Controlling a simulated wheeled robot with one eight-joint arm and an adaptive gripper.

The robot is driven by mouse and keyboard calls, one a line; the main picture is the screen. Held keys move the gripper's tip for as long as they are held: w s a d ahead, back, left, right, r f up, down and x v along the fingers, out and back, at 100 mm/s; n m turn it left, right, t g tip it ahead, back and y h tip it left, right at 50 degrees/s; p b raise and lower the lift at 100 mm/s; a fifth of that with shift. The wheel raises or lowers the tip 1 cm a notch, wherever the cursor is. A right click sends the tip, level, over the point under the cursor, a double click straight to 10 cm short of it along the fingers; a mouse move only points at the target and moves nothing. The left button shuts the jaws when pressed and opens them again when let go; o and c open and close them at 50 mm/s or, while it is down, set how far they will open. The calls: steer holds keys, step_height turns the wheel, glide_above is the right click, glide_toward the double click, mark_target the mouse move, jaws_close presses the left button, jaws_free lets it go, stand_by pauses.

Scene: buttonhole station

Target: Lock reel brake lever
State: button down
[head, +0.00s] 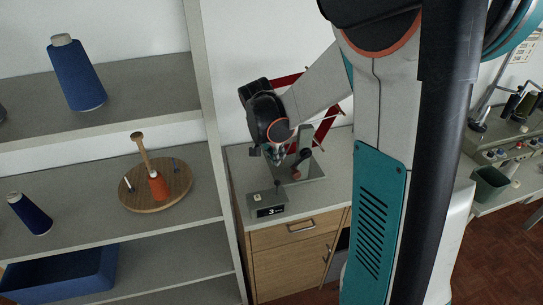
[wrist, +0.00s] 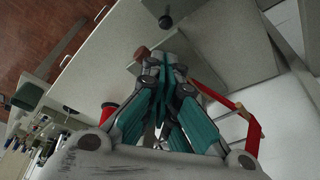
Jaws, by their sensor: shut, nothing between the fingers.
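My gripper (head: 276,158) is over the cabinet top, close to a grey plate fixture. In the wrist view its fingers (wrist: 172,66) are together with nothing between them. A dark lever-like part (head: 304,155) stands on the plate just right of the fingers, with a small reddish-brown knob (head: 296,174) below it. A reddish-brown knob (wrist: 141,52) also shows in the wrist view, left of the fingertips and seemingly apart from them. I cannot tell for certain which part is the brake lever, or its position. My wrist and fingers hide part of the fixture.
A small box with a display (head: 269,211) sits at the cabinet's front. Shelves (head: 190,205) with spools stand left. The cabinet top's right front is bare.

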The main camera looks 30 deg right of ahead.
steer(key=b, duration=0.2)
glide_above(277, 189)
steer(key=w+d, duration=0.1)
steer(key=d, duration=0.2)
step_height(277, 189, down, 9)
steer(key=shift+w+d+f, duration=0.1)
steer(key=shift+f, duration=0.05)
steer(key=s+t+b, duration=0.2)
steer(key=shift+s+a+t+h, duration=0.3)
steer(key=shift+a+h, duration=0.1)
steer(key=shift+s+a+b, duration=0.15)
steer(key=shift+s+b, duration=0.2)
steer(key=shift+s, duration=0.05)
steer(key=shift+s, duration=0.1)
steer(key=shift+s+a, duration=0.15)
steer(key=shift+s, duration=0.55)
steer(key=shift+r, duration=0.25)
